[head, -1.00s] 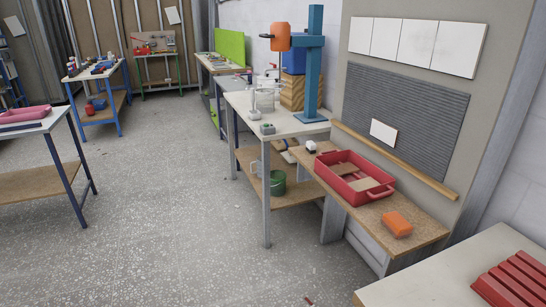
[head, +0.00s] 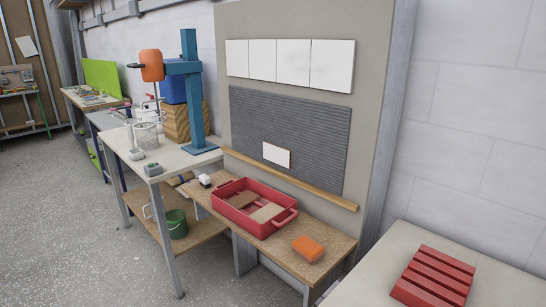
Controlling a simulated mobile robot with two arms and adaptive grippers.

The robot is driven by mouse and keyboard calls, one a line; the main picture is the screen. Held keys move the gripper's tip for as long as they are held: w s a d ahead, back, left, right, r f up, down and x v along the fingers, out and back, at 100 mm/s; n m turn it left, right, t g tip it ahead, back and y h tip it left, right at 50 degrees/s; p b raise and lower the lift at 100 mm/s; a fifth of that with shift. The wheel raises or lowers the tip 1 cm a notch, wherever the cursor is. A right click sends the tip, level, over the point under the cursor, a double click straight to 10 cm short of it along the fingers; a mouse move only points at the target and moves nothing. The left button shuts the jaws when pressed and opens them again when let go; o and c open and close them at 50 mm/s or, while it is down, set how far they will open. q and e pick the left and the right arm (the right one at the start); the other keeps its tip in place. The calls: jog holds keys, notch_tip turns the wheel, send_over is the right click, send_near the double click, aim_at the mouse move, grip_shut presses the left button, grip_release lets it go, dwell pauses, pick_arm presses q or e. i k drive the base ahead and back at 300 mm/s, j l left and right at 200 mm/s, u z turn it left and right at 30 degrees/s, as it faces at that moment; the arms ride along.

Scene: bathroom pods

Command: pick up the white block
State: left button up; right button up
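A small white block-like piece with a dark lower part (head: 205,180) sits at the far left end of the low wooden bench (head: 330,243), beside the red tray (head: 230,215). It is too small to make out clearly. A flat white rectangular tile (head: 276,154) is on the grey ribbed panel (head: 325,125), just above a wooden ledge. I cannot tell for sure which of these is the white block. Neither of my grippers is in view.
An orange sponge-like block (head: 308,248) lies on the bench's near end. A red slatted rack (head: 435,279) is on the pale table (head: 385,275) at lower right. A white worktable (head: 165,155) carries a blue stand (head: 190,90). Open floor (head: 70,230) lies to the left.

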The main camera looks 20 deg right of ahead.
aim_at(206, 182)
jog(key=i+j+z, duration=0.15)
jog(key=i+j, duration=0.35)
jog(key=i+j+z, duration=0.2)
jog(key=i+j, duration=0.3)
jog(key=i+j+z, duration=0.15)
jog(key=i+j, duration=0.35)
jog(key=j, duration=0.15)
